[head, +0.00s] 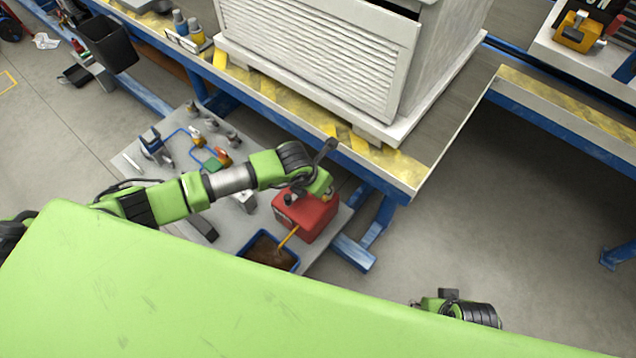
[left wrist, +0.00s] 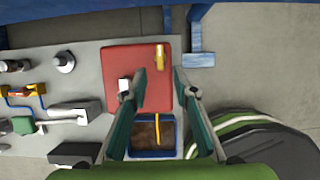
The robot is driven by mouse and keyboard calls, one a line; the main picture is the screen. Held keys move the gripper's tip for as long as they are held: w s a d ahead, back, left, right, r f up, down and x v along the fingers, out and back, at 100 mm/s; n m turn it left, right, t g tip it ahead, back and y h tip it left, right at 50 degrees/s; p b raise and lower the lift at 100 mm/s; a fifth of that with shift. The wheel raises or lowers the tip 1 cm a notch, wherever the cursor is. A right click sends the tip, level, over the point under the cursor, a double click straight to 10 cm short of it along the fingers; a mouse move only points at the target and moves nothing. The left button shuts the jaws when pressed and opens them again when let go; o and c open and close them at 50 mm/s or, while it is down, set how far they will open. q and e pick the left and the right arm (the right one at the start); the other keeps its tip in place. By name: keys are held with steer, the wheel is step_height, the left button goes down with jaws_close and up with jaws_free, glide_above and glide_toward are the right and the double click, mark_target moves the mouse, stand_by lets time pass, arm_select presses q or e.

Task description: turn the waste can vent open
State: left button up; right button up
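The red waste can (head: 304,216) stands on a grey bench, partly covered by my left arm in the head view. In the left wrist view the red can (left wrist: 150,60) lies ahead of my left gripper (left wrist: 159,80). The gripper is open and empty, its two fingers apart over the can. A small yellow fitting (left wrist: 160,57), which looks like the vent, sits on the can's top towards the far edge, beyond the fingertips. A white piece (left wrist: 124,86) is at the can's left side. My right gripper does not show; only part of that arm is at the lower right.
A yellow spout (head: 289,237) runs from the can to a blue tray (head: 252,263) with brown contents. Valves and blue pipework (head: 210,150) stand on the bench to the left. A blue-framed conveyor with a white louvred crate (head: 320,60) rises behind.

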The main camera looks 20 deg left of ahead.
arm_select(q)
steer(key=shift+v, duration=1.9)
